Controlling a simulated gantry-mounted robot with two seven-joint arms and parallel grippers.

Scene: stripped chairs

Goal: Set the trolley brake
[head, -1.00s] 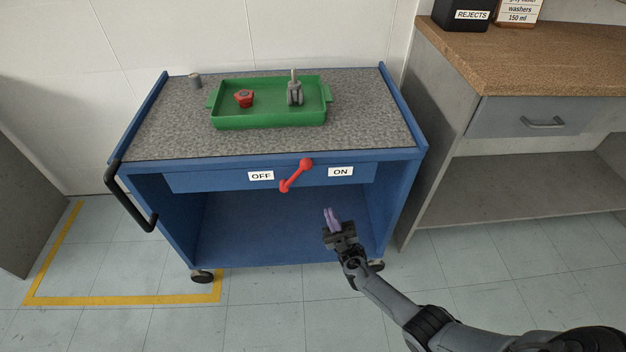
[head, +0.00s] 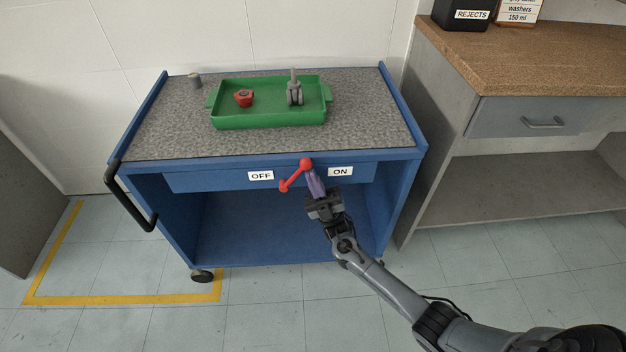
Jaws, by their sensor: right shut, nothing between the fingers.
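The blue trolley (head: 288,232) has a red brake lever (head: 295,175) on its front rail. The lever slants from upper right to lower left, between the OFF label (head: 261,176) and the ON label (head: 340,171). Its lower end is nearer OFF. My right gripper (head: 314,182) is shut and empty, its purple fingers just right of the lever, on the ON side. The fingertips are close under the lever's upper end; I cannot tell whether they touch it. My left gripper is not in view.
A green tray (head: 270,121) on the trolley top holds a red knob (head: 244,98) and a grey caster (head: 295,92). A small grey cylinder (head: 195,80) stands at the back left. A black handle (head: 130,200) juts out left. A workbench (head: 520,60) stands right.

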